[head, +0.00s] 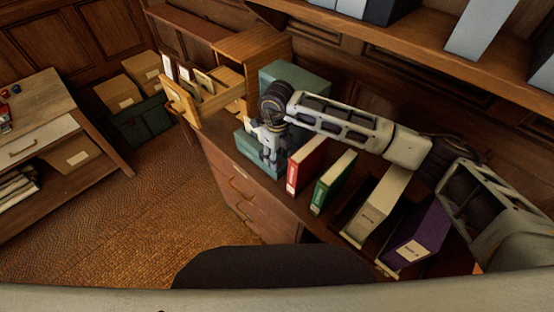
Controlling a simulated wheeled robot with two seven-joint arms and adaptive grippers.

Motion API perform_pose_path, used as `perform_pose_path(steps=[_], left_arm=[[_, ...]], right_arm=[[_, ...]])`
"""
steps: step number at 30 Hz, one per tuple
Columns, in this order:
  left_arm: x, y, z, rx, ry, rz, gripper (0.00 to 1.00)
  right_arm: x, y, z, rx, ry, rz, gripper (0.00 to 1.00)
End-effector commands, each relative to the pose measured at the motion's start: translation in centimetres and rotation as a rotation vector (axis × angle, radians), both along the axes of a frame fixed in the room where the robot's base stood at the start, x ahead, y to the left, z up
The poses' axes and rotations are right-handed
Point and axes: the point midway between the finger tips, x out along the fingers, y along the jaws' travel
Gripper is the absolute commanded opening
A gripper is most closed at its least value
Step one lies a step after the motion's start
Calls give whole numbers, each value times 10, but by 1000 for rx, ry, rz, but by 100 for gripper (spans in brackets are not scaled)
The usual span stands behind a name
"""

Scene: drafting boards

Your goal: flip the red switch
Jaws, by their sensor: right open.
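No red switch can be made out for certain. Small red items (5,114) sit on the desk at the far left edge, too small and cut off to identify. My right arm reaches in from the right across the cabinet top. My right gripper (270,160) points down, open, in front of a teal box and left of the red binder (305,164). Whether it touches either cannot be told. My left gripper is out of view.
Green, cream and purple binders (415,246) stand right of the red one. A wooden card drawer (180,103) is pulled open at the cabinet's left end. A desk (62,108) stands at left; a shelf (400,52) overhangs at right. The woven floor (150,210) between is clear.

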Motion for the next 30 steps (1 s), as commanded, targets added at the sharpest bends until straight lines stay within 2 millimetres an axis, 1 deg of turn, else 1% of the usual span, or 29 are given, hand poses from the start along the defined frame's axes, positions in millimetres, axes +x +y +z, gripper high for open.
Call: perform_pose_path(steps=[3, 9, 20, 21, 30], left_arm=[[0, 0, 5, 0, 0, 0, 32], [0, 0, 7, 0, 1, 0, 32], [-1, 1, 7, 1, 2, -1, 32], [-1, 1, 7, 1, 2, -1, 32], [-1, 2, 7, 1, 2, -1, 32]], right_arm=[[0, 0, -13, -1, 2, -1, 43], [0, 0, -28, -1, 1, -1, 43], [0, 0, -32, 0, 0, 0, 43], [0, 0, -32, 0, 0, 0, 42], [0, 0, -31, -1, -1, 0, 3]])
